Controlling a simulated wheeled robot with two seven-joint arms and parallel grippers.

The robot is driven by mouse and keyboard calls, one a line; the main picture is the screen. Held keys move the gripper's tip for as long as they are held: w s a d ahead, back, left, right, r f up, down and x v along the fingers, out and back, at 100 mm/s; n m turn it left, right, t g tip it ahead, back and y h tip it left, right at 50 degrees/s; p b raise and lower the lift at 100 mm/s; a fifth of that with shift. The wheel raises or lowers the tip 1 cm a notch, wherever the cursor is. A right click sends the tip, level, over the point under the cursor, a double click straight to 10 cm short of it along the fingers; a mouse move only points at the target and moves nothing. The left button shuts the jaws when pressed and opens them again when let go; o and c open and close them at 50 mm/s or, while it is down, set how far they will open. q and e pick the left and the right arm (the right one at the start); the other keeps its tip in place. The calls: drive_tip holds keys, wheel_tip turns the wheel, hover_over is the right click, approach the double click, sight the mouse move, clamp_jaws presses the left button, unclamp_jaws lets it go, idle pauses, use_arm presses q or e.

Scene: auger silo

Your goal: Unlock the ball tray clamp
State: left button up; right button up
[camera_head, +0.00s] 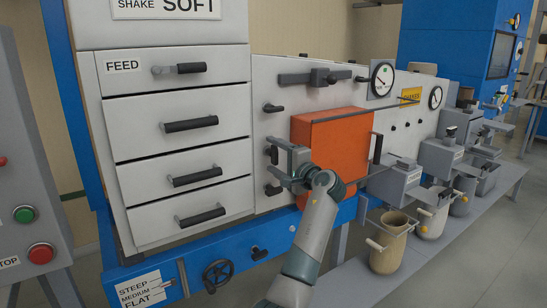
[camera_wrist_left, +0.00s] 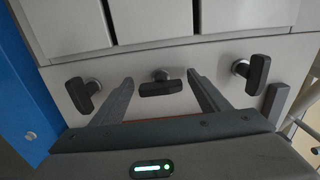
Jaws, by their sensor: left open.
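Three black clamp handles sit in a column on the light grey panel, beside the drawers: a top one (camera_head: 273,107), a middle one (camera_head: 271,155) and a low one (camera_head: 272,190). No label shows which belongs to the ball tray. My left gripper (camera_head: 279,161) is open in front of the middle handle. In the left wrist view, the middle handle (camera_wrist_left: 160,88) stands between the two fingertips, with a visible gap on each side. Its bar lies crosswise there; the other two bars (camera_wrist_left: 84,95) (camera_wrist_left: 252,73) are tilted. My right gripper is not in view.
An orange box (camera_head: 335,150) juts from the panel just right of the gripper. Drawers with black handles (camera_head: 190,124) are at left. A blue beam (camera_head: 230,262) with a handwheel (camera_head: 217,275) runs below. Several cups (camera_head: 390,245) stand at right.

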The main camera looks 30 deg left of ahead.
use_arm(q)
drive_tip(key=b+v, duration=0.2)
drive_tip(key=v, duration=1.5)
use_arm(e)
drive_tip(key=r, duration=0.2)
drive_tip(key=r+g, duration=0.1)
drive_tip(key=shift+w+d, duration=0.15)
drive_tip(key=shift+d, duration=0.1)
use_arm(q)
drive_tip(key=shift+f, duration=0.1)
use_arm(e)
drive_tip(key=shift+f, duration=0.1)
